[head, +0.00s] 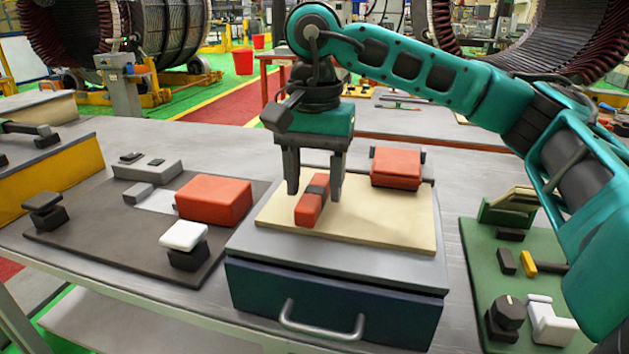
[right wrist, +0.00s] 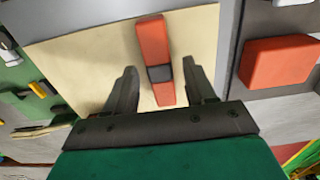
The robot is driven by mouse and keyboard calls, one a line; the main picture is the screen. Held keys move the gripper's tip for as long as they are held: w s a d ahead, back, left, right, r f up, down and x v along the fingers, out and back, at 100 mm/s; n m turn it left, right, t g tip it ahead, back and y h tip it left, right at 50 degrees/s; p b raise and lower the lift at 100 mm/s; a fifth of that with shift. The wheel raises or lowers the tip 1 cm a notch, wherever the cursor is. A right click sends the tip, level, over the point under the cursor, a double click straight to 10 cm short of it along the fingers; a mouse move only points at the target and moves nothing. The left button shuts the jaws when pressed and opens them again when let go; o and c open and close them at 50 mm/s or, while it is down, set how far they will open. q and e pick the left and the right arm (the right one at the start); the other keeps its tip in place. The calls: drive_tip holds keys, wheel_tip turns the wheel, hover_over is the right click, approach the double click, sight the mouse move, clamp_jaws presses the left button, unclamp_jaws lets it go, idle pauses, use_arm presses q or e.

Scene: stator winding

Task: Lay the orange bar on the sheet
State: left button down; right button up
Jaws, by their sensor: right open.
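The orange bar (head: 311,207) with a dark band around its middle lies on the cream sheet (head: 400,226), which covers the top of a drawer box. My right gripper (head: 314,196) points down over the bar with its jaws open. In the right wrist view the bar (right wrist: 153,45) lies between the two open fingers (right wrist: 160,70), with a gap to each finger, and the sheet (right wrist: 95,60) shows around it. The fingers partly surround the banded middle of the bar. My left gripper is not in view.
An orange-red block (head: 396,167) stands at the sheet's back right. A larger orange block (head: 214,199) and a white-topped clamp (head: 184,238) sit on the dark mat at left. A green mat (head: 478,262) with small parts lies at right. The sheet's front right is clear.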

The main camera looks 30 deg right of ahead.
sight(314, 190)
use_arm(q)
drive_tip(key=p, duration=0.1)
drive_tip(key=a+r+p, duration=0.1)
drive_tip(key=p, duration=0.1)
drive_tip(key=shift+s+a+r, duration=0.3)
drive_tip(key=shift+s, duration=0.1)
use_arm(e)
wheel_tip(314, 190, up, 12)
drive_tip(key=shift+f, duration=0.25)
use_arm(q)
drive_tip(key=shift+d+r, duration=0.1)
use_arm(e)
drive_tip(key=shift+a, duration=0.1)
